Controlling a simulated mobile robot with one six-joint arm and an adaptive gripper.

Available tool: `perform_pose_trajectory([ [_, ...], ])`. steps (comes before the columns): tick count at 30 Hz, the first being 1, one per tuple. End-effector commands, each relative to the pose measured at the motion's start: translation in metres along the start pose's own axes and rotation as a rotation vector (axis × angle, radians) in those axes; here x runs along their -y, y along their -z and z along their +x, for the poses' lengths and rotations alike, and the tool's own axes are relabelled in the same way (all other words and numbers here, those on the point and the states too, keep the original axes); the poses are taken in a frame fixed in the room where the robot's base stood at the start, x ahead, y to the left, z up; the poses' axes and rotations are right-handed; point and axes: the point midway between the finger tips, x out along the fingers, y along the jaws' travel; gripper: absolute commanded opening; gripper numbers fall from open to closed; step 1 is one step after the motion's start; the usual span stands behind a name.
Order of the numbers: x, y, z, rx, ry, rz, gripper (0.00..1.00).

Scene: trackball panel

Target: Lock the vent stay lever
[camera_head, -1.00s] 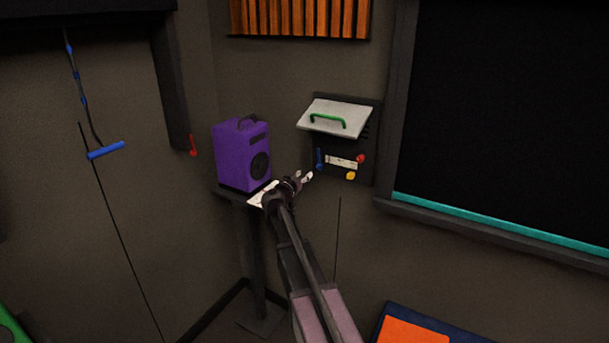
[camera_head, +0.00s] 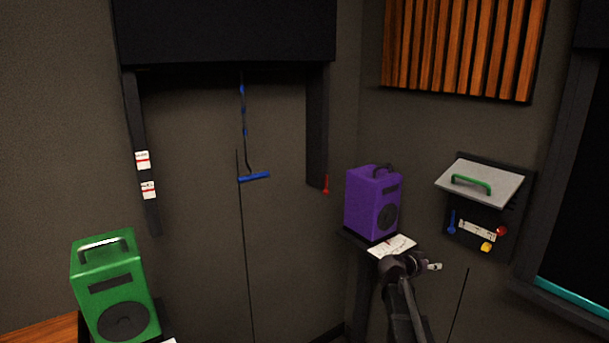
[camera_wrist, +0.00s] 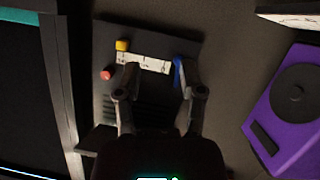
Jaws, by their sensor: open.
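No lever carries a readable name, so I cannot tell which is the vent stay lever. A small blue lever (camera_head: 451,222) hangs at the left of a dark wall panel (camera_head: 517,203); it also shows in the wrist view (camera_wrist: 177,72). A small red lever (camera_head: 326,185) hangs at the foot of a dark upright under a black hood (camera_head: 225,35). My gripper (camera_head: 434,267) is open, below and left of the panel in the head view. In the wrist view its open fingers (camera_wrist: 158,72) face the panel, the right finger partly overlapping the blue lever; contact cannot be told.
A raised pale flap (camera_head: 500,181) with a green handle tops the panel; a red knob (camera_head: 501,230) and yellow knob (camera_head: 486,247) sit below. A purple speaker (camera_head: 366,205) stands left of my gripper. A blue T-handle (camera_head: 254,177) hangs from the hood. A green speaker (camera_head: 92,262) stands far left.

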Motion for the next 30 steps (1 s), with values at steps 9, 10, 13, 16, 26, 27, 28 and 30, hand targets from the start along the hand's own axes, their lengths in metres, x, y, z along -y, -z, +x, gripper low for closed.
perform_pose_trajectory([
  [9,-0.024,-0.092,-0.072,0.391,0.107,-0.191,0.51],
  [10,-0.026,-0.101,-0.080,0.428,0.125,-0.213,0.51],
  [13,-0.030,-0.128,-0.108,0.546,0.200,-0.286,0.51],
  [16,-0.034,-0.153,-0.139,0.659,0.291,-0.364,0.51],
  [26,-0.049,-0.212,-0.240,0.936,0.657,-0.603,0.51],
  [27,-0.050,-0.215,-0.249,0.952,0.692,-0.621,0.51],
  [28,-0.051,-0.218,-0.254,0.963,0.714,-0.632,0.51],
  [30,-0.052,-0.221,-0.263,0.981,0.755,-0.654,0.51],
])
